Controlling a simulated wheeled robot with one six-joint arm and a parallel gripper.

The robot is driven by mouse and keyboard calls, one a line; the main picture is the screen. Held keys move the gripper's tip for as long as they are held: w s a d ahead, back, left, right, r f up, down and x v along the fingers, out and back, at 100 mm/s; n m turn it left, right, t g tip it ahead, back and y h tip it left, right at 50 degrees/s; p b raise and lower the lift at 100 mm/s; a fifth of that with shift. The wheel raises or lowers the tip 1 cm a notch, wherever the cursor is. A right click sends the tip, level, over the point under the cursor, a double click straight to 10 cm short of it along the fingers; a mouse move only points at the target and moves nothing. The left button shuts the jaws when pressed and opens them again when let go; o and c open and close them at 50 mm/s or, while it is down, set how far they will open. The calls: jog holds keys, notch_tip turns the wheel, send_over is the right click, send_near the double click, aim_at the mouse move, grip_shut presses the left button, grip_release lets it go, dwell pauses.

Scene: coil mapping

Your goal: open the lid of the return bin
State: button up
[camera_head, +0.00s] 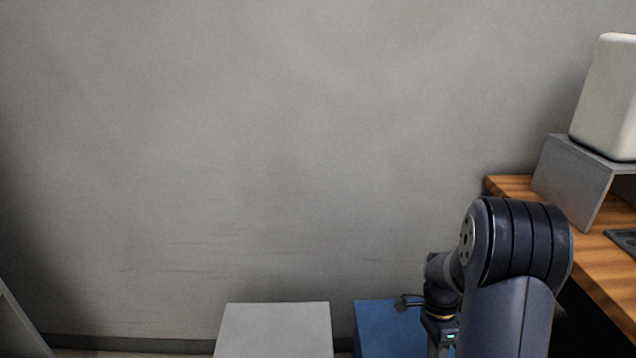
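A box with a flat light grey top (274,330) stands low by the wall at the bottom of the view. A blue box (385,325) stands to its right, partly behind my arm. I cannot tell which of the two is the return bin; both tops look flat, and their lower parts are cut off. My arm rises at the lower right. Its wrist end with my gripper (440,342) points down in front of the blue box's right part. The fingertips are out of sight, so opening and contact cannot be told.
A wooden desk (515,186) stands at the right, close to my arm. It carries a grey riser (572,180) with a pale rounded box (607,95) on top, and a dark flat item (622,238). A slanted panel edge (20,325) shows at lower left. The grey wall behind is bare.

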jog(key=shift+t, duration=0.9)
jog(key=shift+s+f+b, duration=0.2)
jog(key=shift+f+b, duration=0.5)
jog(key=shift+s+f+b, duration=0.25)
jog(key=shift+f+b, duration=0.4)
jog(key=shift+b, duration=0.05)
jog(key=shift+s+f+b, duration=0.2)
jog(key=shift+f+b, duration=0.5)
